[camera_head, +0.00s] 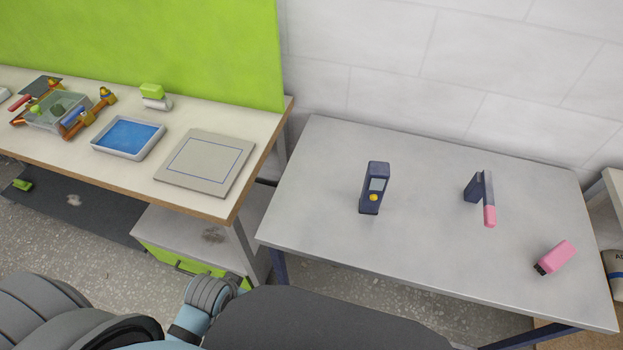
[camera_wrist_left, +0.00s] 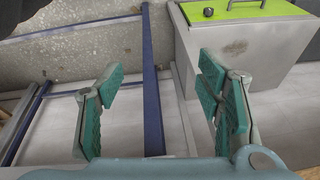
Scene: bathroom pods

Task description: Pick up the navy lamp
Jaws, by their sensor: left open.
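A navy upright block with a light grey panel and a yellow button (camera_head: 374,188) stands on the grey table, left of its middle; it looks most like the navy lamp. A second item, a navy piece with a pink-ended arm (camera_head: 481,197), stands to its right, so I cannot be fully sure which is the lamp. My left gripper (camera_wrist_left: 160,78) is open and empty in the left wrist view, its green-padded fingers wide apart. No lamp shows between them. In the head view its fingers are hidden. My right gripper is not in view.
The grey table (camera_head: 322,200) has free room around the block. A pink item (camera_head: 554,257) lies near its right edge. A wooden-edged bench (camera_head: 180,205) on the left holds a blue tray (camera_head: 128,138) and a flat panel (camera_head: 206,162). A green-fronted cabinet (camera_wrist_left: 245,12) stands below.

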